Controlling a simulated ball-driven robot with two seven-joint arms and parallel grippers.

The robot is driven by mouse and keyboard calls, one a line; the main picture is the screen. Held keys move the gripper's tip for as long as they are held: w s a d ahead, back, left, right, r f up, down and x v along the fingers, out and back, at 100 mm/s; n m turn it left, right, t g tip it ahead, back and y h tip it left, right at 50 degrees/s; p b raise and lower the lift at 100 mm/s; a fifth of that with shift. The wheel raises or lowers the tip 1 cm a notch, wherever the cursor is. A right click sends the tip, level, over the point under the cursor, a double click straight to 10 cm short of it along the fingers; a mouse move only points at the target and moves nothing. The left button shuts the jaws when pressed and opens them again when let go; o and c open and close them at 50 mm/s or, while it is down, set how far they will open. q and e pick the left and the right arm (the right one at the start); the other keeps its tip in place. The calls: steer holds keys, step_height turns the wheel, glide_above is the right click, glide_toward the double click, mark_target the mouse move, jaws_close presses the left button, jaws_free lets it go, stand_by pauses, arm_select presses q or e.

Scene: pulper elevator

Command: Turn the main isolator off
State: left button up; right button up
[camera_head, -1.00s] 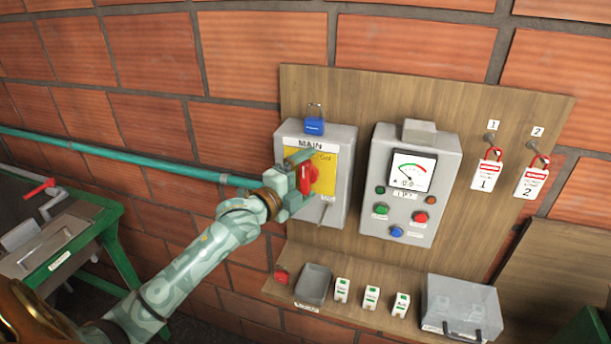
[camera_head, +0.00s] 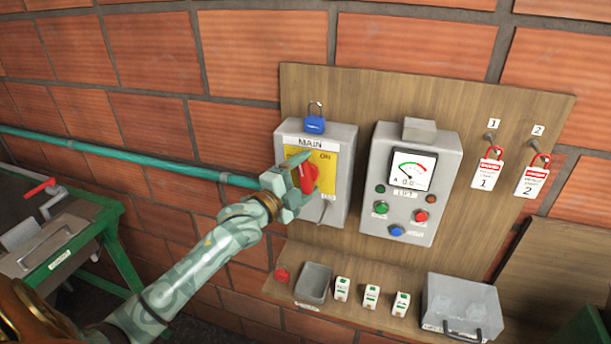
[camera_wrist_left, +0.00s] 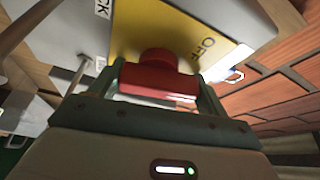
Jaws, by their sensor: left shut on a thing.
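The main isolator (camera_head: 342,180) is a grey box with a yellow plate under a MAIN label, on the wooden board. Its red handle (camera_head: 309,178) stands near upright in the head view, leaning a little right at its top. My left gripper (camera_head: 300,180) is shut on this handle, a finger on each side. In the left wrist view the red handle (camera_wrist_left: 158,80) lies across between the fingers, with OFF lettering on the yellow plate (camera_wrist_left: 190,40) beside it. ON shows at the plate's upper right in the head view. My arm and gripper hide the plate's left part. My right gripper is not in view.
A blue padlock (camera_head: 314,124) sits on top of the isolator. Right of it is a control box (camera_head: 411,185) with a meter and buttons. Tags (camera_head: 487,173) hang on hooks.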

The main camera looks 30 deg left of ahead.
arm_select(q)
steer(key=n+t, duration=0.1)
steer(key=n, duration=0.1)
steer(key=n+y, duration=0.1)
steer(key=n, duration=0.2)
steer(key=shift+t, duration=0.4)
steer(key=n+y, duration=0.1)
steer(key=n, duration=0.1)
steer(key=n+t+y, duration=0.1)
steer(key=n, duration=0.1)
steer(key=shift+a+n+p, duration=0.1)
steer(key=shift+n+p, duration=0.2)
steer(key=shift+n, duration=0.1)
steer(key=n+y, duration=0.2)
steer(key=n, duration=0.2)
steer(key=shift+n+p, duration=0.4)
steer(key=shift+n+y+p, duration=0.6)
steer(key=shift+n+y, duration=0.9)
steer(key=shift+n, duration=1.2)
steer(key=o, duration=1)
steer(key=shift+a, duration=0.1)
steer(key=shift+f, duration=0.15)
